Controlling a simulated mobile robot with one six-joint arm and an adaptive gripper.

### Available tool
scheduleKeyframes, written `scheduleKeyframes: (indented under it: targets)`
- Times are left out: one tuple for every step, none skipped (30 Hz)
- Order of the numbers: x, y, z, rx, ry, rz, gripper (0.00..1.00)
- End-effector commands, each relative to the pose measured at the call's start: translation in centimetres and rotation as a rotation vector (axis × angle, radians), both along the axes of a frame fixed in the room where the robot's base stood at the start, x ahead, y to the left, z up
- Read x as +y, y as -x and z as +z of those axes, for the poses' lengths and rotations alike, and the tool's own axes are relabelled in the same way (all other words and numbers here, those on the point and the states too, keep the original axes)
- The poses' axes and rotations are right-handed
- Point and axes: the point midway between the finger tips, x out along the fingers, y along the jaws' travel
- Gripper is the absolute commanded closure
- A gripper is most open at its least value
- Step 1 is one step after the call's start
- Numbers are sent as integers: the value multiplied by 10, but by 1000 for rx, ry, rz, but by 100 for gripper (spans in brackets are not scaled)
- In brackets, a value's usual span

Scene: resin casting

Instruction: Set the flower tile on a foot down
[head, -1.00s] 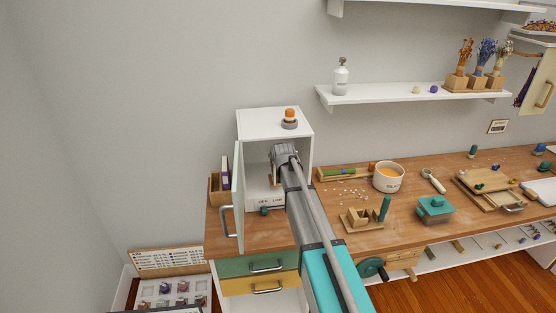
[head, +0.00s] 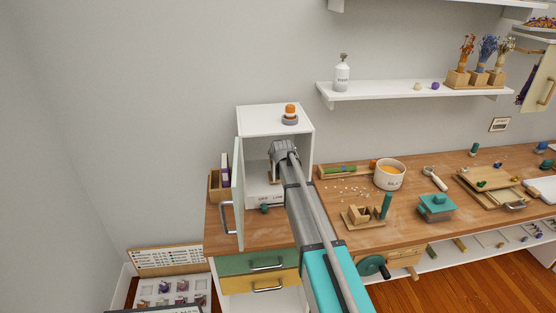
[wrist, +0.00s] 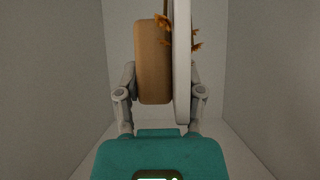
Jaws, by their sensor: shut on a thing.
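In the head view my gripper (head: 283,158) is inside the open white cabinet (head: 304,150), and my arm hides most of the tile. I cannot tell whether its bottom touches the cabinet floor.
The cabinet's pale door (head: 238,195) stands open on the left. The cabinet walls are close on both sides. An orange-topped object (head: 290,117) sits on the cabinet roof. A white pot (head: 389,176) and wooden trays stand on the bench to the right.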

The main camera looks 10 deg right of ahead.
Motion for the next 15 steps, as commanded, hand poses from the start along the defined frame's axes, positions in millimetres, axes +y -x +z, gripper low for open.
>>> scheduleKeyframes:
  targets:
    - [0,0,-9,0,0,0,100]
    - [0,0,-10,0,0,0,100]
    - [0,0,-13,0,0,0,100]
    - [0,0,-14,0,0,0,100]
    - [0,0,-15,0,0,0,100]
    - [0,0,-15,0,0,0,100]
    - [0,0,-16,0,0,0,100]
    - [0,0,-16,0,0,0,100]
    - [0,0,-16,0,0,0,100]
    - [0,0,-16,0,0,0,100]
    - [0,0,-15,0,0,0,100]
    - [0,0,-15,0,0,0,100]
    - [-1,0,-15,0,0,0,100]
    - [-1,0,-15,0,0,0,100]
    - [-1,0,-15,0,1,-1,100]
